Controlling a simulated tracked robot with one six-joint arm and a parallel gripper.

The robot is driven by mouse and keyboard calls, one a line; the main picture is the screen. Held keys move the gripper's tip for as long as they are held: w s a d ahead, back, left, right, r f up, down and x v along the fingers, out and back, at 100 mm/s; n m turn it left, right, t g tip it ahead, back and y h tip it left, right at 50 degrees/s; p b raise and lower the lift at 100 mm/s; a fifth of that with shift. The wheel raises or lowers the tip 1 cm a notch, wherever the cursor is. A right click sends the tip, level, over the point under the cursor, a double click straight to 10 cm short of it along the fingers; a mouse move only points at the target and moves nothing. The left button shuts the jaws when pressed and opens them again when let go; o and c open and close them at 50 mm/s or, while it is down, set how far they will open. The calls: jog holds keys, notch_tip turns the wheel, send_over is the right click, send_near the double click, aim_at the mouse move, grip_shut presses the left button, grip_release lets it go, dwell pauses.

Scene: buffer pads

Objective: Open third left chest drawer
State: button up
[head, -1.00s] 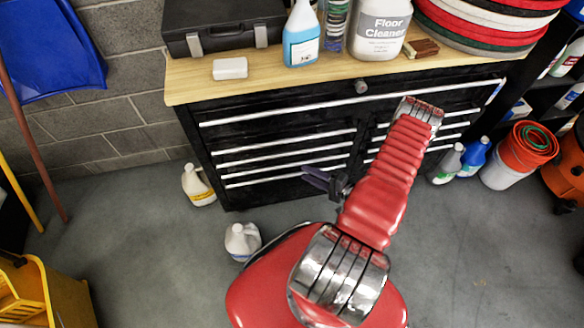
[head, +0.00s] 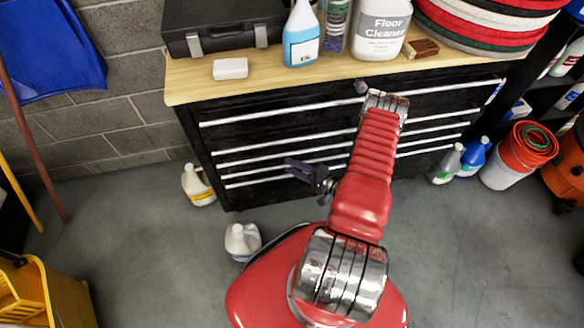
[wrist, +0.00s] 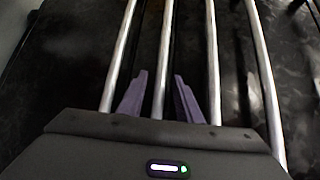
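The black chest (head: 212,139) stands under the wooden top, with long silver handles across its front. Its left column of drawers (head: 260,146) looks closed, and the third left drawer's handle (head: 240,173) is low on the front. My gripper (head: 290,168) is open in front of the lower left drawers, left of my red arm. In the wrist view, several silver bars run up the picture. The two purple fingers (wrist: 158,96) lie on either side of the second bar from the left (wrist: 162,60), apart from it. Contact depth cannot be told.
White jugs stand on the floor at the chest's left corner (head: 198,186) and in front of it (head: 242,241). Bottles, a white block (head: 230,68) and a black case (head: 222,26) sit on top. A yellow bucket (head: 50,290) is at lower left. Floor between is clear.

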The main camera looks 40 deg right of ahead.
jog(key=shift+c, duration=0.5)
grip_shut()
